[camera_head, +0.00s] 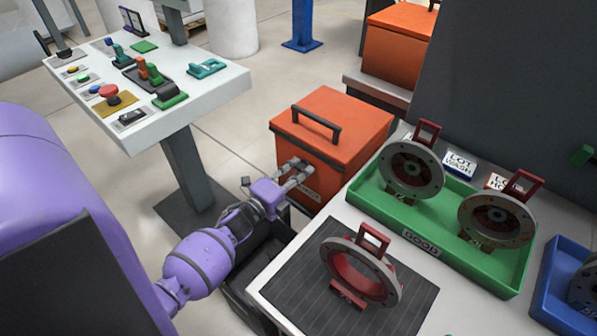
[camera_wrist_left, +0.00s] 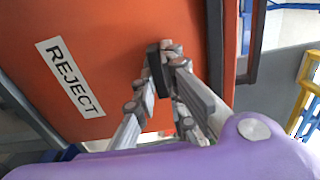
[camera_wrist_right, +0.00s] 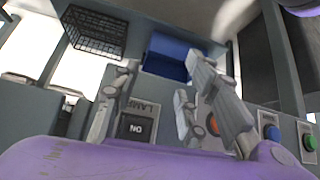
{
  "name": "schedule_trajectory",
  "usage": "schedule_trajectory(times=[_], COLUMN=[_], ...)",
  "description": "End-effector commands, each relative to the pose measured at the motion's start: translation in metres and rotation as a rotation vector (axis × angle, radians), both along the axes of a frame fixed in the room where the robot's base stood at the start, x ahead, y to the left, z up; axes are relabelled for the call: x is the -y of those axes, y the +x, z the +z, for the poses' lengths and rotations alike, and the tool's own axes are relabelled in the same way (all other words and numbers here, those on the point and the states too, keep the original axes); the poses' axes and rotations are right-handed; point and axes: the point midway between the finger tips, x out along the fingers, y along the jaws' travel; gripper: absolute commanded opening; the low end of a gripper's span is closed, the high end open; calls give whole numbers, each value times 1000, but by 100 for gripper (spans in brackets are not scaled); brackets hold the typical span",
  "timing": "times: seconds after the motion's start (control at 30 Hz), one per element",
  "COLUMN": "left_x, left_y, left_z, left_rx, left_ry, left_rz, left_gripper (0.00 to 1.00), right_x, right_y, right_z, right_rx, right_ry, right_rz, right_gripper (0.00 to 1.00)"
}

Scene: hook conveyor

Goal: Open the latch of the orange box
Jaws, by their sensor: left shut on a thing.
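The orange box (camera_head: 352,125) stands on the floor side of the work table, lid down, with a black handle (camera_head: 312,118) on top. My left gripper (camera_head: 297,172) is at its front face. In the left wrist view the orange front (camera_wrist_left: 110,30) carries a REJECT label (camera_wrist_left: 70,78). A small dark latch (camera_wrist_left: 154,68) sits between the fingertips of my left gripper (camera_wrist_left: 165,75), which is shut on it. The fingers partly hide the latch. My right gripper (camera_wrist_right: 165,78) shows only in the right wrist view, open and empty, above a grey panel.
A control desk (camera_head: 215,93) with buttons and levers stands left. The white table (camera_head: 345,205) at right holds a dark mat (camera_head: 310,290) with a ring part (camera_head: 338,262), a green tray (camera_head: 440,245) with two ring parts, and a blue tray (camera_head: 545,290). Another orange box (camera_head: 395,45) stands behind.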

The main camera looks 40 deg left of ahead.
Motion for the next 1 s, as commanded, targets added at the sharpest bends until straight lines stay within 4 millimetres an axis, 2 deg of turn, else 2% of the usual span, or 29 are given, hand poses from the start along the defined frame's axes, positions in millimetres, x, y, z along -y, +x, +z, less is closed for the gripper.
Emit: schedule_trajectory(times=[0.1,0.13,0.27,0.5,0.67,0.77,1.0], left_x=[0,0,0,0,-1,-2,-6], left_y=[-1,-1,-1,0,-7,-21,-72], left_z=[-1,-1,-1,0,-1,-2,-2], left_rx=[-2,-2,-2,-1,-3,-3,-4], left_ry=[4,4,3,1,1,1,0], left_rz=[-1,-1,-1,0,0,1,1], left_gripper=[0,12,29,30,30,30,30], right_x=[0,0,1,2,1,1,1], right_y=[-1,-1,-3,-9,-4,-4,-4], right_z=[0,0,0,-1,-1,-1,-1], right_rx=[-1,-1,-5,-14,-6,-6,-6], right_ry=[0,-1,0,-3,-1,-1,0], right_rz=[0,-1,-2,-4,-3,-2,-2], right_gripper=[40,40,40,40,40,40,40])
